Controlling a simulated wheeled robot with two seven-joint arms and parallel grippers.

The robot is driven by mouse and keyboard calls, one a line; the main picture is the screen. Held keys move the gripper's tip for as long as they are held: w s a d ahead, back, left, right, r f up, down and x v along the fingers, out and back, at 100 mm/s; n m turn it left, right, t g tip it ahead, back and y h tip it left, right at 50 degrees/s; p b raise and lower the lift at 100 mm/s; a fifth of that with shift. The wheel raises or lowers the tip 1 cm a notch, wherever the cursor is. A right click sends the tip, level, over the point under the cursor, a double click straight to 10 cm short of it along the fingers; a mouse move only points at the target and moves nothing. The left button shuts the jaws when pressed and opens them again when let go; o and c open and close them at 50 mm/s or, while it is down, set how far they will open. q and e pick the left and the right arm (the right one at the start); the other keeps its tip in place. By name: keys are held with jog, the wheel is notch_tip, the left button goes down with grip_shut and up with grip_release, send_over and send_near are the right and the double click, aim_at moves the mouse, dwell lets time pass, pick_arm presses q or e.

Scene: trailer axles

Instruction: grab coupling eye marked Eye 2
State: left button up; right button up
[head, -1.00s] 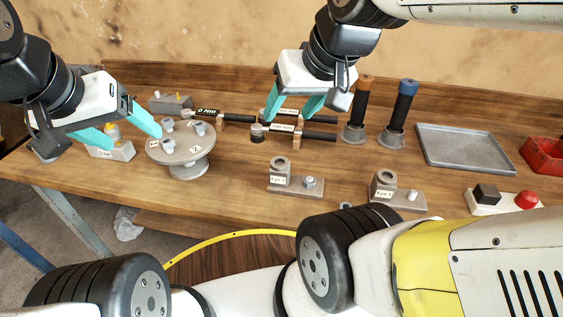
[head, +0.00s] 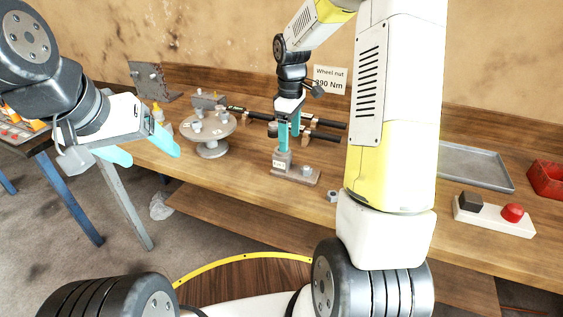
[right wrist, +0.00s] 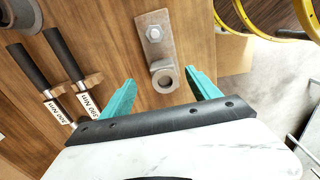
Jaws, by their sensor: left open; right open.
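A grey coupling eye (head: 283,156) stands on a flat base plate with a bolt at its other end, on the workbench. Its front label is too small to read surely. My right gripper (head: 289,146) is open, pointing down, its teal fingertips at the ring's height or just above it. In the right wrist view the eye's ring (right wrist: 165,79) lies between the two spread fingers of the right gripper (right wrist: 161,82), with no clear contact. My left gripper (head: 150,150) is open and empty at the left, apart from the bench objects. The other coupling eye is hidden, probably behind my right arm.
A round stand (head: 213,145) with small parts is left of the eye. Torque wrenches (head: 315,134) lie behind it. A grey tray (head: 470,168), a red bin (head: 547,178) and a button box (head: 494,214) are at the right. A small nut (head: 332,196) lies near the front edge.

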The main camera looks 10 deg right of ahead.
aim_at(289, 154)
jog(key=f, duration=0.8)
jog(key=shift+s+f, duration=0.2)
jog(key=shift+f, duration=0.15)
jog(key=shift+r, duration=0.1)
grip_shut()
